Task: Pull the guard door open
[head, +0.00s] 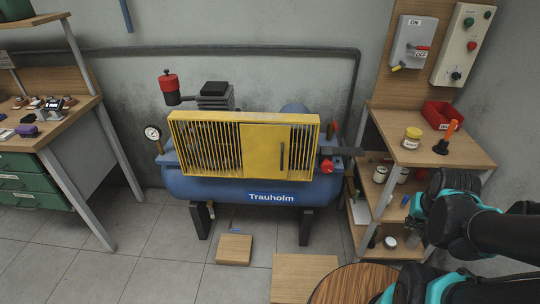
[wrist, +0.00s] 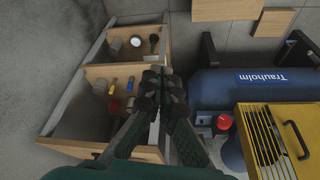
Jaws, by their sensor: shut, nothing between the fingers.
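The guard door (head: 260,151) is a plain yellow panel in the slatted yellow guard (head: 205,145) on the blue compressor. It looks closed, flush with the guard, with a dark vertical handle (head: 282,155) near its right edge. In the wrist view the door (wrist: 305,125) is cut off at the lower right, with its handle (wrist: 296,140) showing. My gripper (wrist: 158,78) is shut and empty, with its fingers together over the shelf unit beside the compressor. It is apart from the door and the handle. In the head view my gripper (head: 414,236) is at the right, partly hidden by my arm.
A blue tank (head: 190,185) carries the guard, with a red knob (head: 327,166) at its right end. A wooden shelf unit (head: 470,155) with jars stands close right. A round wooden top (head: 345,285) is in front. Open floor lies front left.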

